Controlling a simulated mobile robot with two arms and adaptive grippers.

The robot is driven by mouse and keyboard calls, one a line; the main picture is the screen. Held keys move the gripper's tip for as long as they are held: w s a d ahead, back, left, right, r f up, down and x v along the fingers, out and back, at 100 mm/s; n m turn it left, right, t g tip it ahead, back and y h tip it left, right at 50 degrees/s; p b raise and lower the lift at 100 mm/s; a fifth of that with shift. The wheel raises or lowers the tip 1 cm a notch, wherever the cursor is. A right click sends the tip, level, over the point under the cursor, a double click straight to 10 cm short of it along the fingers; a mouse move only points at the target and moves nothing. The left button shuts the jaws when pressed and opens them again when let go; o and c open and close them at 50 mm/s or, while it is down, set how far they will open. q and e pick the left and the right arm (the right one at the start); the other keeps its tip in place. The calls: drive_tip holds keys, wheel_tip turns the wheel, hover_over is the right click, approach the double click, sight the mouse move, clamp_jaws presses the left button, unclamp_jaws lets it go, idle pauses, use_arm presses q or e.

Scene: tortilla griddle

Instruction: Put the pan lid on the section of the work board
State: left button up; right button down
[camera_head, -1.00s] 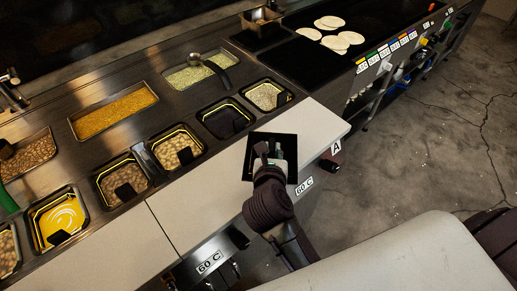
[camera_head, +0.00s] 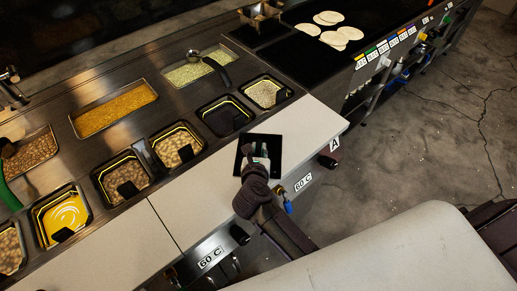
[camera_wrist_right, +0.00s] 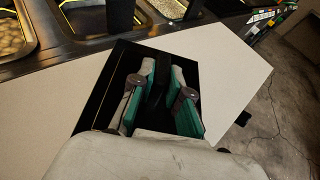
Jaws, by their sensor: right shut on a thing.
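The pan lid is a flat black square plate (camera_head: 273,146) over the right section of the pale work board (camera_head: 312,117). My right gripper (camera_head: 258,158) is above it, its fingers shut on the lid's dark upright handle. In the right wrist view the black lid (camera_wrist_right: 98,103) lies under the green-padded fingers (camera_wrist_right: 157,90), with the handle between them. The board (camera_wrist_right: 225,60) shows on both sides of the lid. I cannot tell whether the lid touches the board or hangs just above it. My left gripper is not in view.
Food pans line the counter behind the board, including a black empty-looking pan (camera_head: 225,116) and a yellow sauce pan (camera_head: 62,215). A ladle (camera_head: 213,66) rests in a back pan. Tortillas (camera_head: 335,38) lie on the dark griddle. The board's left section (camera_head: 105,250) is bare.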

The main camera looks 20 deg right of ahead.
drive_tip(key=shift+f, duration=0.2)
drive_tip(key=c, duration=1.1)
unclamp_jaws()
drive_tip(key=shift+c, duration=0.2)
drive_tip(key=shift+r, duration=0.2)
drive_tip(key=b+v, duration=0.2)
drive_tip(key=v, duration=0.9)
drive_tip(key=shift+s+a+r+b, duration=0.2)
drive_tip(key=shift+s+r+b, duration=0.1)
drive_tip(key=shift+s, duration=0.1)
